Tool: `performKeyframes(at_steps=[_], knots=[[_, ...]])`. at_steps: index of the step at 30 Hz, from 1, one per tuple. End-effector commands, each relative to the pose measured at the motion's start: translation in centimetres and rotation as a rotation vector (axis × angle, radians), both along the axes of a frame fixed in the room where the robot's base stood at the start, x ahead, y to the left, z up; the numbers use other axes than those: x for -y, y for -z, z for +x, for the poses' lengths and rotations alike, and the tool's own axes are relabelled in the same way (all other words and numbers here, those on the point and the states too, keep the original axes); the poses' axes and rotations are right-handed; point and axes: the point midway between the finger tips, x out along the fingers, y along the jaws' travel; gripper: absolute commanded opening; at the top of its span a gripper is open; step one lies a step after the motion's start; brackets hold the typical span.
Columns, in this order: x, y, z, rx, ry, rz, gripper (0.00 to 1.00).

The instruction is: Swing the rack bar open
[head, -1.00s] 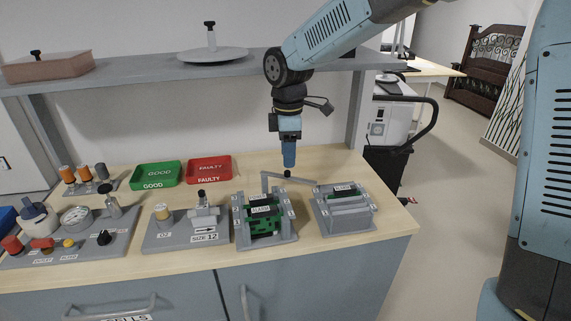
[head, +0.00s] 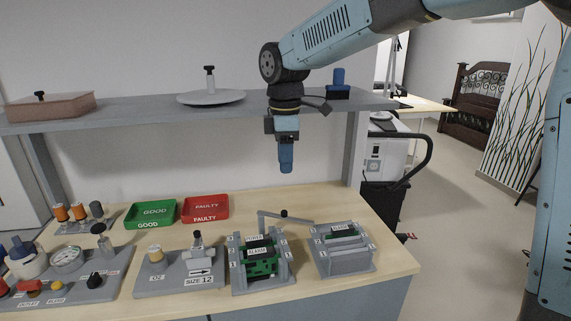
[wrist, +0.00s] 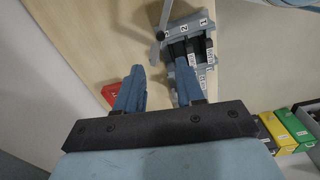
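The rack bar (head: 296,219) is a thin grey bar with a black knob (head: 284,213). It runs from behind the left rack (head: 262,265), which holds green circuit boards, towards the back of the right rack (head: 344,252). In the wrist view the bar (wrist: 163,20) lies beside a rack (wrist: 187,30) marked 1 and 2. My gripper (head: 286,166) points down and hangs above the knob, apart from it. In the wrist view its two blue fingers (wrist: 160,72) are spread with nothing between them. The far end of the bar is too small to judge for contact with the right rack.
A grey shelf (head: 140,112) runs behind my gripper, with a white dish (head: 211,98) and a blue object (head: 338,85) on it. A green tray (head: 151,213) and a red tray (head: 205,208) stand left of the bar. Bare bench lies right of the right rack.

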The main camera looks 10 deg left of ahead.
Motion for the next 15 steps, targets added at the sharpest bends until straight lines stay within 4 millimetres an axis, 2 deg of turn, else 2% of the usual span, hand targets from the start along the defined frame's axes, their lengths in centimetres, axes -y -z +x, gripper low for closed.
performKeyframes(at_steps=[1, 5, 11, 15], knots=[[0.0, 0.1, -0.3, 0.006, -0.017, -0.003, 0.33], [-0.2, 0.7, -1.9, 0.051, -0.154, -0.027, 0.2], [-0.2, 2.8, -6.7, 0.188, -0.624, -0.126, 0.01], [0.1, 4.1, -9.4, 0.262, -0.924, -0.202, 0.0]])
